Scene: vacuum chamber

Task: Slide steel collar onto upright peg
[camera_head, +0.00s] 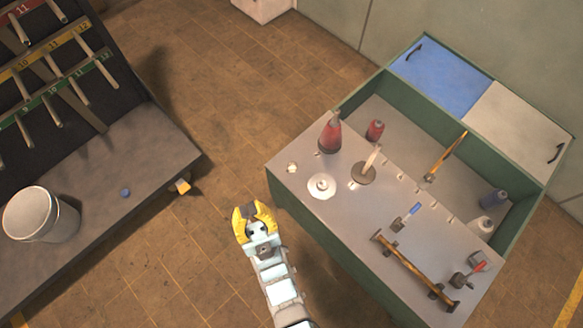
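A pale upright peg (372,157) stands on a dark round base (361,176) on the grey top of the green cabinet. To its left lies a light grey metal disc with a raised hub (322,186); it looks like the steel collar, but I cannot tell for sure. A smaller pale ring-like piece (292,168) lies near the top's left corner and could also be a collar. The peg looks bare. My gripper (252,209) has yellow fingers spread apart with nothing between them. It is over the floor, left of the cabinet, apart from everything.
A red-bodied bottle (330,137) stands close behind the disc. The cabinet's open bin (400,120) is behind. A bench with a white bucket (40,214) is at left.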

